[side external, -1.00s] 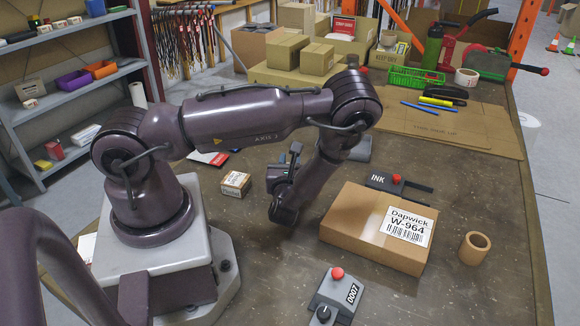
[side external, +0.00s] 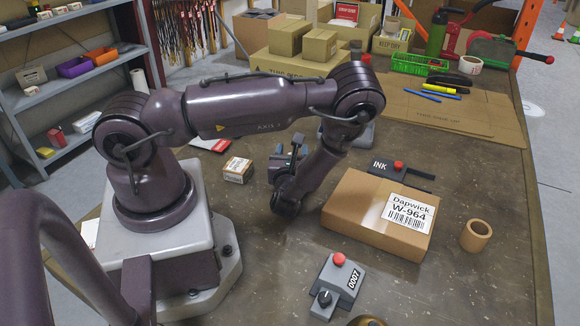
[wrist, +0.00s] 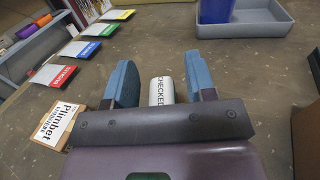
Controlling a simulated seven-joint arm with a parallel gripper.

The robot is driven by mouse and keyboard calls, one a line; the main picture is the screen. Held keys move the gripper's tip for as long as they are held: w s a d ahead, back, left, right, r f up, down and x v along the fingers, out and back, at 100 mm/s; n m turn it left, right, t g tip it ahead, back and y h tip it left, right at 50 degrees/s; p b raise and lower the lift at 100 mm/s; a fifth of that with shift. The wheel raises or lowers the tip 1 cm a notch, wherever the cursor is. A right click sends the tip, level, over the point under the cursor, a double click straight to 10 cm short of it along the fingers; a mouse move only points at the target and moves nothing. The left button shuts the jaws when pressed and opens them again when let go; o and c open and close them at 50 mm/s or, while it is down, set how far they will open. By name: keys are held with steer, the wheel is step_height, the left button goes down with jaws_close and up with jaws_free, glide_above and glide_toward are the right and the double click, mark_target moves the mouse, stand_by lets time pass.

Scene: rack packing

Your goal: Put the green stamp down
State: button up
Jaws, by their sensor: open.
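My gripper (wrist: 158,65) is open, with its two blue fingers apart in the wrist view. A small pale, rounded piece marked CHECKED (wrist: 161,92) shows in the gap between them, with bare space on both sides. I cannot tell whether it is part of the green stamp, as no green shows on it. In the side view my gripper (side external: 287,160) is low over the table, beyond my forearm, and its fingers are partly hidden. No green stamp can be made out clearly in either view.
A Plimbet box (wrist: 55,124) lies left of my gripper. Colour-edged cards (wrist: 75,49) and a grey tray (wrist: 262,32) with a blue container (wrist: 216,10) lie beyond. The Dapwick carton (side external: 360,207), ink pad (side external: 383,169) and cardboard ring (side external: 475,236) stand to the right.

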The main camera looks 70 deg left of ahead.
steer(key=v, duration=1.1)
steer(key=shift+s+d, duration=0.1)
steer(key=shift+d, duration=0.05)
steer(key=s+d+r+n+h, duration=0.1)
steer(key=d+r+n+h, duration=0.2)
steer(key=r, duration=0.7)
steer(key=s+d+r+n+h, duration=0.2)
steer(key=d+r+n+h, duration=0.1)
steer(key=r+n+h, duration=0.5)
steer(key=s+d+r+n+g+h, duration=0.1)
steer(key=r+n+h, duration=0.4)
steer(key=r+n, duration=0.6)
steer(key=shift+s+d+r+n+h, duration=0.3)
steer(key=shift+s+d+r, duration=0.2)
steer(key=shift+d+r, duration=0.45)
